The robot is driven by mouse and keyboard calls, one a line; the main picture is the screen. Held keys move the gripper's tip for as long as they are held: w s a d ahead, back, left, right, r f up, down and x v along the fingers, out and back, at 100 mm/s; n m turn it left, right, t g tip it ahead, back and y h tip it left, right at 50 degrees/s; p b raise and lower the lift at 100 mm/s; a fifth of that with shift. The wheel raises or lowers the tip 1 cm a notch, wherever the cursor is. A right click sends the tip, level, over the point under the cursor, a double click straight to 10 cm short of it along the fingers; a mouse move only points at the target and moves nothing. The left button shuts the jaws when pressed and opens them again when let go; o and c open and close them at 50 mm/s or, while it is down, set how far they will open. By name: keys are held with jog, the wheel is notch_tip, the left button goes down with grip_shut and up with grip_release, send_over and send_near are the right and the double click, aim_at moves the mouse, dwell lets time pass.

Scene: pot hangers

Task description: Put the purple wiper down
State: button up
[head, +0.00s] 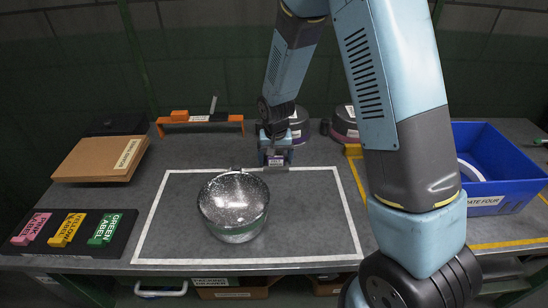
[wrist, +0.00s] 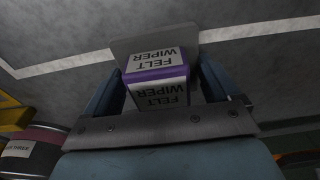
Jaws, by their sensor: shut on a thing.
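The purple wiper (wrist: 157,76) carries white "FELT WIPER" labels and sits between the jaws of my gripper (wrist: 155,90) in the wrist view. A grey pad or plate shows beyond it. In the head view my gripper (head: 276,157) is near the back edge of the white-outlined area (head: 320,225), with the wiper (head: 277,160) partly visible between its jaws. A shiny metal pot (head: 233,206) stands inside the outline, in front of and left of the gripper. I cannot tell whether the wiper touches the table.
Dark round containers (head: 343,124) stand behind and right of my gripper. An orange rack (head: 200,118) is at the back left, a cardboard box (head: 102,158) and label blocks (head: 66,230) at the left. A blue bin (head: 502,170) is at the right. The outlined area is clear right of the pot.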

aim_at(276, 156)
jog(key=o, duration=1.2)
jog(key=shift+c, duration=0.2)
notch_tip(276, 156, up, 12)
jog(key=s, duration=0.2)
jog(key=s+d+r+t, duration=0.1)
jog(key=s+d+r, duration=0.35)
jog(key=r, duration=0.25)
jog(key=s+d+r+t, duration=0.1)
jog(key=s+d+r, duration=0.2)
jog(key=d+r, duration=0.4)
jog(key=s+d+r+t, duration=0.1)
jog(key=s+d+r, duration=0.2)
jog(key=s, duration=0.5)
jog(key=s+d+r+t, duration=0.1)
jog(key=s+d+r, duration=0.2)
jog(key=s+r, duration=0.2)
jog(key=shift+s+d, duration=0.35)
jog(key=shift+s, duration=1.25)
